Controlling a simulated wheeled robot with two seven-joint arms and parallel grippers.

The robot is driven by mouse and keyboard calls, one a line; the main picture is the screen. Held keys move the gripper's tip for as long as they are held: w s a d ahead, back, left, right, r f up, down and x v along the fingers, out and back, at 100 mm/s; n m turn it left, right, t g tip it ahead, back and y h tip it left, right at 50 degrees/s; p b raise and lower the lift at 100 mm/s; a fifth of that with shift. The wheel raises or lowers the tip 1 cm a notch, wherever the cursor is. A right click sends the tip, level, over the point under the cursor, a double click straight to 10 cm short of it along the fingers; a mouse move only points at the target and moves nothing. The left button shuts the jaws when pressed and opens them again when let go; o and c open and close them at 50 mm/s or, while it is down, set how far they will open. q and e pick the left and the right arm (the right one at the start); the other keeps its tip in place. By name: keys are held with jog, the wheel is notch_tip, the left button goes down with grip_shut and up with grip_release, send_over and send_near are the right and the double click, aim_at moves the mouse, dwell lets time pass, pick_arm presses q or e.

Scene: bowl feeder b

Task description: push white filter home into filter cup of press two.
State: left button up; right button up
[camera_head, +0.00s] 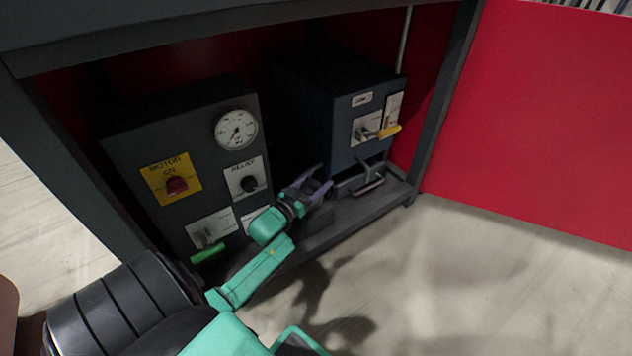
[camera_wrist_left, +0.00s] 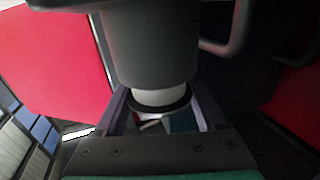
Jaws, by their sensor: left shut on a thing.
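My left gripper (camera_head: 322,178) reaches into the cabinet, just left of the lower front of the blue-grey press box (camera_head: 352,100). In the left wrist view its two fingers (camera_wrist_left: 160,100) stand on either side of the white filter (camera_wrist_left: 160,97), shut on it. The filter shows as a white band directly under a dark grey cylindrical cup (camera_wrist_left: 152,45), roughly in line with it. Its upper part is hidden by the cup, so I cannot tell how deep it sits. A black ring (camera_wrist_left: 160,109) lies just below the white band. My right gripper is not in view.
A grey bent handle (camera_head: 368,186) sticks out low on the press, close right of my gripper. A dark control panel (camera_head: 215,130) with gauge (camera_head: 235,130) and green lever (camera_head: 208,253) stands left. A yellow lever (camera_head: 389,131) projects above. The floor (camera_head: 470,280) in front is clear.

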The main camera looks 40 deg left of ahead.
pick_arm(q)
jog(key=shift+f, duration=0.9)
dwell(2.3)
jog(key=shift+s+f, duration=0.1)
jog(key=shift+f, duration=0.25)
dwell(0.7)
